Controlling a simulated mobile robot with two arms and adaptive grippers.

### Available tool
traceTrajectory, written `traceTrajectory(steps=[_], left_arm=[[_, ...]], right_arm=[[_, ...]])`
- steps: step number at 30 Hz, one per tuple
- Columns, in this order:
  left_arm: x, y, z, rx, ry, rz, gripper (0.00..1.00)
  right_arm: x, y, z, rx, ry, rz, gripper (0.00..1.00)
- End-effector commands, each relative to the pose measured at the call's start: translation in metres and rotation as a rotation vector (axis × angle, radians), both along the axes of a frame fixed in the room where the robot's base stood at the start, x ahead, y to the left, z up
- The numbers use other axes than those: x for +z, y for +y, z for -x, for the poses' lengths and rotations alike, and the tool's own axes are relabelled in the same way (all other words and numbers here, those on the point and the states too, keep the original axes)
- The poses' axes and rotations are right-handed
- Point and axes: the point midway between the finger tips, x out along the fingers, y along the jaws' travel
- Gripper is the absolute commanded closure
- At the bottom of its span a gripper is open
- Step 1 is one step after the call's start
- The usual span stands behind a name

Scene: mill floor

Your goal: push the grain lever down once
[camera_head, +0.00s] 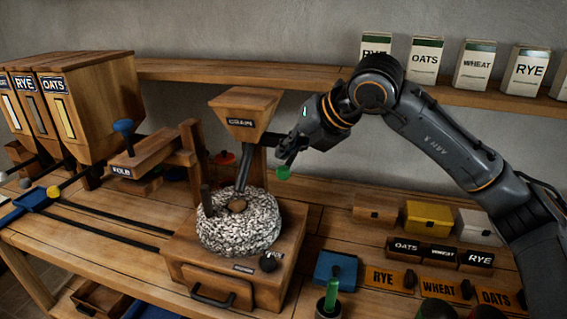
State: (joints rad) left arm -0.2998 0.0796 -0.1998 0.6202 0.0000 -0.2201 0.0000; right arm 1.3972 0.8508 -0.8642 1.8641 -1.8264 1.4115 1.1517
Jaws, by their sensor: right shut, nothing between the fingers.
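The wooden grain hopper (247,106), with a label that seems to read GRAIN, stands above the speckled millstone (238,222) on its wooden mill base. A green knob (283,173) shows to the right of the hopper post; it may be the end of the grain lever, whose arm I cannot make out. My right gripper (286,160) is shut and empty, pointing down right at the green knob. I cannot tell whether its fingertips touch the knob. My left gripper is out of view.
Labelled wooden bins (95,100) and a blue-knobbed press (140,155) stand left. Two dark rails (115,230) run toward the mill. Small coloured boxes (428,218) and labelled blocks fill the right bench. Cartons (425,60) line the shelf behind my right arm.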

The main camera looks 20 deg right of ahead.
Motion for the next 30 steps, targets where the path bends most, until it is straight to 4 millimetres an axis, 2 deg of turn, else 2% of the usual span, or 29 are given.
traceTrajectory(steps=[8,22,30], left_arm=[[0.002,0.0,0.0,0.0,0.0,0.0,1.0],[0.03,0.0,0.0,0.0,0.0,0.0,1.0],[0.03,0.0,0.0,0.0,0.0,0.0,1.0]], right_arm=[[0.003,0.0,0.0,0.001,0.0,-0.001,1.0],[0.048,0.001,0.0,0.002,0.0,0.0,1.0],[0.05,0.0,0.0,0.001,0.001,0.0,1.0]])
